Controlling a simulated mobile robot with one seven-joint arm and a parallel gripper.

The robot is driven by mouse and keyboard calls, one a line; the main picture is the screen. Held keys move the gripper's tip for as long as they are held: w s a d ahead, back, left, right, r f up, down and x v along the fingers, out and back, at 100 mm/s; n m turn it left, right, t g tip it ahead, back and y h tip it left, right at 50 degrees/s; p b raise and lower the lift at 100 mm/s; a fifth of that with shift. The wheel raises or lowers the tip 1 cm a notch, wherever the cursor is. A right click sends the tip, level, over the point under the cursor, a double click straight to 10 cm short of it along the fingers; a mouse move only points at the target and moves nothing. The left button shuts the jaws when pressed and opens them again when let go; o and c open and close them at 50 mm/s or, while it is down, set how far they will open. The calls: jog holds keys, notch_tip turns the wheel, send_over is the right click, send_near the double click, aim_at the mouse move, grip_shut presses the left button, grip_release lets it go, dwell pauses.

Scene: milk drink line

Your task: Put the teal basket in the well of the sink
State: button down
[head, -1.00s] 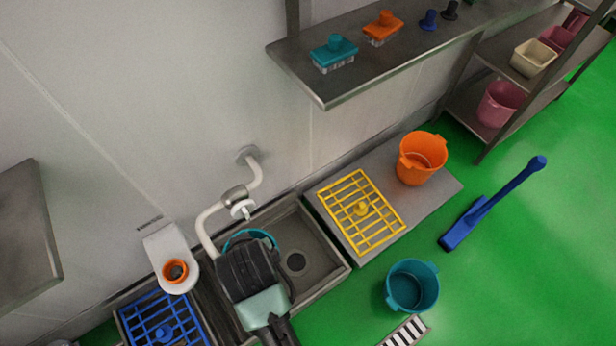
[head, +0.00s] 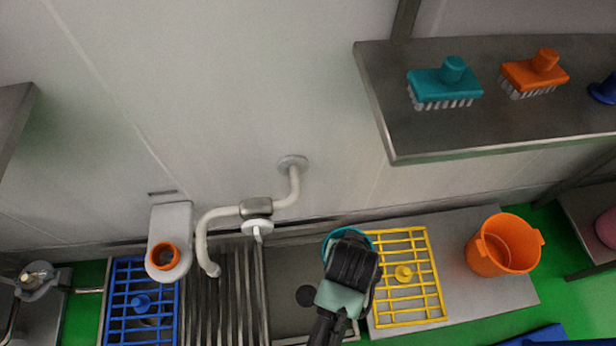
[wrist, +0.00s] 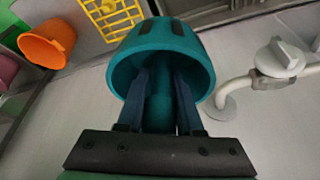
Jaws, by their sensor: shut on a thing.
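My gripper (wrist: 160,92) is shut on the central post of the teal basket (wrist: 170,50), a round cup-like thing, in the wrist view. In the head view, the basket's teal rim (head: 345,232) shows behind my gripper (head: 350,250), which hides most of it. The sink's well (head: 283,265) is a grey steel basin with a dark round drain. My gripper and the basket appear over the well's right edge, beside the yellow grate. Their height above the sink is hard to tell.
The tap (head: 250,210) hangs at the well's left, beside the ribbed drainboard (head: 222,305). The yellow grate (head: 405,300) and orange bucket (head: 505,245) stand on the right counter. A blue grate (head: 140,305) lies left. A steel shelf (head: 400,140) with brushes juts out above right.

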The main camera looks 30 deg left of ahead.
jog(key=s+a+f+n+y+b, duration=0.1)
jog(key=a+f+b, duration=0.2)
jog(key=f+b, duration=1.15)
jog(key=s+a+f+n+b, duration=0.1)
jog(key=a+f+n+b, duration=0.15)
jog(key=f+b, duration=1.2)
jog(key=s+a+f+n+y+b, duration=0.1)
jog(key=a+f+b, duration=0.45)
jog(key=f, duration=1.65)
jog(key=b, duration=1)
send_over(306, 289)
jog(key=s+d, duration=0.1)
jog(key=s, duration=0.1)
notch_tip(306, 289, down, 10)
jog(key=shift+w, duration=0.15)
jog(key=shift+f, duration=0.2)
jog(key=c, duration=0.6)
grip_release()
jog(key=shift+o, duration=0.2)
jog(key=shift+r, duration=0.1)
jog(key=p+v, duration=0.9)
jog(key=v, duration=0.3)
jog(key=shift+w+r, duration=0.2)
jog(key=shift+r, duration=0.1)
jog(key=shift+a, duration=0.1)
